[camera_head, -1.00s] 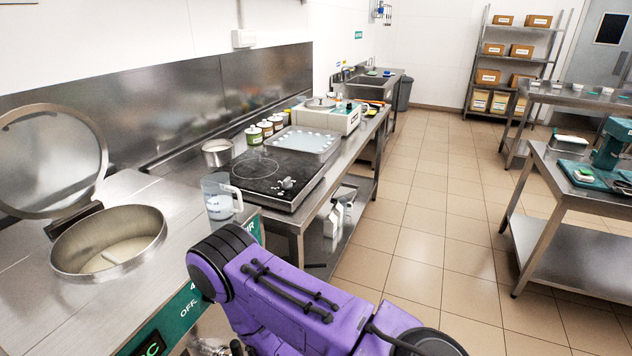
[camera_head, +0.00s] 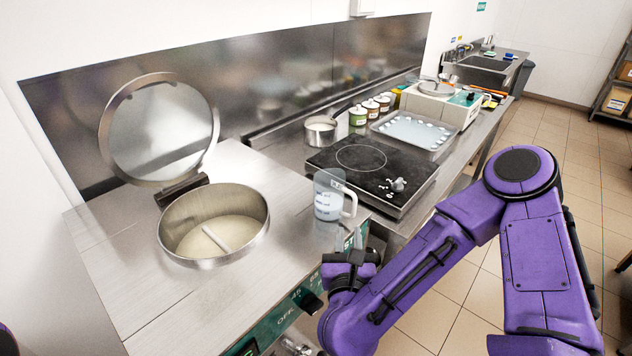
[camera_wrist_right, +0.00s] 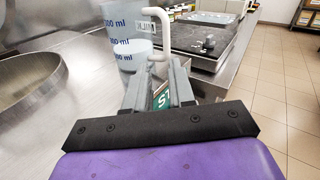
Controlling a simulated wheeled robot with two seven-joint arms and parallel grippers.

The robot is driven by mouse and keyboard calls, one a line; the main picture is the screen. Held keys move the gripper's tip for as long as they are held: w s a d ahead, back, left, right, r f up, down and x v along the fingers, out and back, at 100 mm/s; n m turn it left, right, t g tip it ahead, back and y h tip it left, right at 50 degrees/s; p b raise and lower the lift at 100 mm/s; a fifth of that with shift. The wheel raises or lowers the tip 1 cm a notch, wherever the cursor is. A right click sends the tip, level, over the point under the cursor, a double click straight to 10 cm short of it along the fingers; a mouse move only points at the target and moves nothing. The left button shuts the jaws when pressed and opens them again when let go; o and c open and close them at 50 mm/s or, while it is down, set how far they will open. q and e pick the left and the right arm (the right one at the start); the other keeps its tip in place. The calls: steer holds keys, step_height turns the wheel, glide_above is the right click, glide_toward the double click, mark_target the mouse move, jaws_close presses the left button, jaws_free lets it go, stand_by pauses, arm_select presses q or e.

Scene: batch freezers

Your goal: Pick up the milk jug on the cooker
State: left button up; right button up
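The milk jug (camera_head: 328,195) is clear with printed markings and a pale handle on its right side. It stands upright on the front right corner of the freezer's steel top, beside the black cooker (camera_head: 362,160), not on its glass. In the right wrist view the jug (camera_wrist_right: 122,48) is ahead and left, with its handle (camera_wrist_right: 157,34) beyond the fingertips. My right gripper (camera_wrist_right: 160,68) is open and empty, with a green panel visible between its fingers. In the head view the right gripper (camera_head: 347,262) is in front of and below the jug, apart from it. My left gripper is out of view.
An open steel pot (camera_head: 262,232) with pale contents and a raised lid (camera_head: 160,130) is left of the jug. A saucepan (camera_head: 320,130), jars (camera_head: 370,108) and a tray (camera_head: 440,145) stand around the cooker.

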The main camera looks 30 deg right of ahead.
mark_target(354, 209)
steer(key=w+d+p, duration=0.1)
steer(key=w+d, duration=0.1)
steer(key=w+d+r+m+p, duration=0.1)
steer(key=w+d, duration=0.1)
steer(key=w, duration=0.1)
steer(key=w+d+m+p, duration=0.1)
steer(key=w+d, duration=0.1)
steer(key=shift+w+d+r+h, duration=0.1)
steer(key=shift+w+r+h, duration=0.2)
steer(key=shift+r+h, duration=0.1)
steer(key=shift+w+d+f, duration=0.15)
steer(key=shift+w+f, duration=0.05)
steer(key=shift+w, duration=0.05)
jaws_close()
